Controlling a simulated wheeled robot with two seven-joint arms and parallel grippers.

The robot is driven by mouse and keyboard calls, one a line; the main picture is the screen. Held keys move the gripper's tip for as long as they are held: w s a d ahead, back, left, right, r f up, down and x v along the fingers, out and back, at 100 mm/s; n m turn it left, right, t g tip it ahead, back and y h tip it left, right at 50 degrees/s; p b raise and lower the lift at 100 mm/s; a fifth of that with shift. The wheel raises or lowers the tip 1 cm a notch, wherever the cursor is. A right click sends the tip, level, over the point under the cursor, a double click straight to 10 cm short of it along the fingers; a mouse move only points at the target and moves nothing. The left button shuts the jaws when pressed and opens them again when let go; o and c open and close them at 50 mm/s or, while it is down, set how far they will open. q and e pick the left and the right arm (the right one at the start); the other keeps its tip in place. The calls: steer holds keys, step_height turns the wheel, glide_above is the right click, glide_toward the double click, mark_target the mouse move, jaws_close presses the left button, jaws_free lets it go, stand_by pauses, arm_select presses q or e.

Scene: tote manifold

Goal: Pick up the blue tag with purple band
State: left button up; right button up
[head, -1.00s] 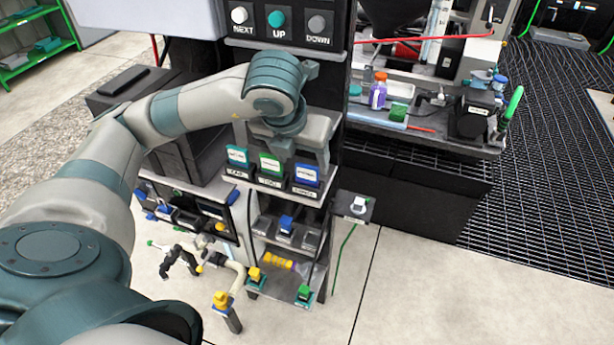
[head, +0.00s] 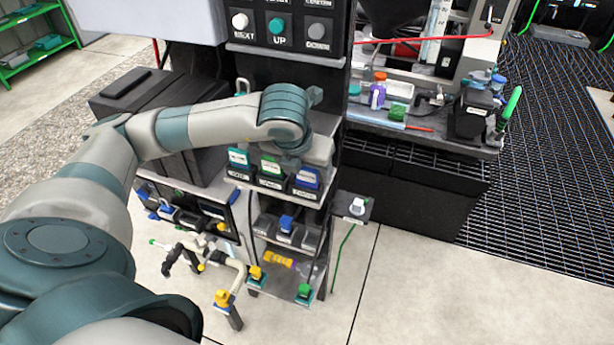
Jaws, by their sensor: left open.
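A blue tag (head: 307,179) with a pale label stands in the rightmost of three dark holders on a grey shelf. A purple band on it is too small to make out. A green tag (head: 271,166) and a teal tag (head: 238,158) stand in the holders to its left. My left gripper (head: 308,163) is open and points down just above the blue tag, partly hidden by my own wrist. I cannot tell whether its fingers touch the tag. My right gripper is not in view.
A button panel (head: 278,32) is above the shelf, close behind my wrist. A lower shelf (head: 275,240) holds a smaller blue item. A side bracket (head: 352,208) juts out at the right. A workbench (head: 425,133) with bottles stands further right.

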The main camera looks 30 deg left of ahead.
arm_select(q)
steer(key=shift+f, duration=0.15)
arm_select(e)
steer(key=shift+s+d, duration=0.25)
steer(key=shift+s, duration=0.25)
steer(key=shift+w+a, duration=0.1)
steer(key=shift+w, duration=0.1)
